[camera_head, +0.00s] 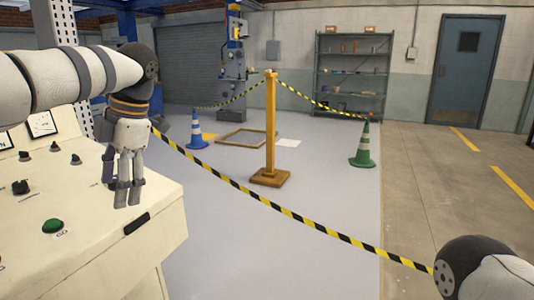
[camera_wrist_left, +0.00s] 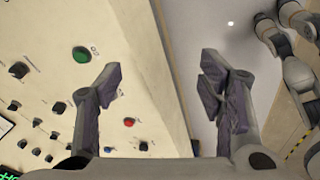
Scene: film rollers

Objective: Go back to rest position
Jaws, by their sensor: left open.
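My left gripper (camera_head: 127,194) points down over the right part of the cream control panel (camera_head: 95,245) in the head view. It is open and nothing shows between its fingers. In the left wrist view the two grey fingers (camera_wrist_left: 163,85) stand wide apart, with the panel's edge and the floor behind them. A green button (camera_head: 53,226) is on the panel, left of the gripper; it also shows in the left wrist view (camera_wrist_left: 82,55). Part of my right arm shows at the lower right of the head view, but its gripper is not in view.
The panel carries several black knobs and a red button (camera_wrist_left: 129,122). A yellow-black barrier tape (camera_head: 285,211) crosses ahead, past a yellow post (camera_head: 270,130). A green cone (camera_head: 363,147) and a blue cone (camera_head: 196,132) stand farther off.

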